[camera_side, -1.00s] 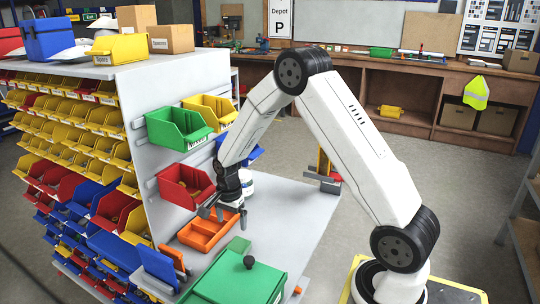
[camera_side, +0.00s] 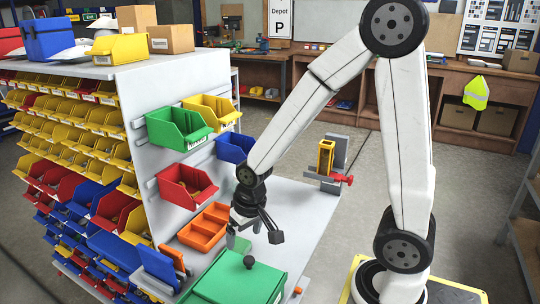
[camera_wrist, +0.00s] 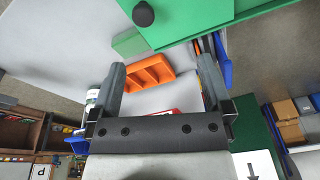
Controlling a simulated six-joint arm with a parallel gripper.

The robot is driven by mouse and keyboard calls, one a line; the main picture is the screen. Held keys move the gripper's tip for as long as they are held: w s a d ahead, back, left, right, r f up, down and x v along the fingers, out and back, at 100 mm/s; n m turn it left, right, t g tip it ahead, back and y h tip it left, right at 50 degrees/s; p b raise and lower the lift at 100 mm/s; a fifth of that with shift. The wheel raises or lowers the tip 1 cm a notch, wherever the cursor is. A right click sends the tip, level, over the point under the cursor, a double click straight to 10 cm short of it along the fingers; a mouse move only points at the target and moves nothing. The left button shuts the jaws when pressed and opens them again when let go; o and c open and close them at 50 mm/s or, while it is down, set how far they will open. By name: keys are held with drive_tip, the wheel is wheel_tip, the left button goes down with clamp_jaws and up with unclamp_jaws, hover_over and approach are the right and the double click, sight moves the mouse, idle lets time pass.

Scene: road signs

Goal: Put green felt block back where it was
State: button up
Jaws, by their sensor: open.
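The green felt block (camera_side: 240,245) is a small light-green piece beside the larger green box with a black knob (camera_side: 238,284). In the side view my gripper partly covers it. In the wrist view the block (camera_wrist: 130,42) lies between the orange tray (camera_wrist: 150,73) and the green box (camera_wrist: 205,18). My gripper (camera_side: 252,233) points down above the bench near the block, with its fingers spread. In the wrist view the gap between the fingers (camera_wrist: 161,66) is empty, and the block shows beyond the left fingertip. Whether a finger touches the block cannot be told.
The divided orange tray (camera_side: 203,232) lies left of my gripper. A red bin (camera_side: 186,190), a green bin (camera_side: 180,128) and a blue bin (camera_side: 234,148) hang on the panel. A yellow and red fixture (camera_side: 327,162) stands at the back. The bench right of my gripper is clear.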

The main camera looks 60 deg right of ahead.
drive_tip(key=s+n, duration=0.1)
drive_tip(key=s+a+n, duration=0.1)
drive_tip(key=s+n, duration=0.1)
drive_tip(key=shift+s+a+r+n, duration=0.3)
drive_tip(key=shift+s+a, duration=0.05)
drive_tip(key=shift+a, duration=0.05)
idle(1.0)
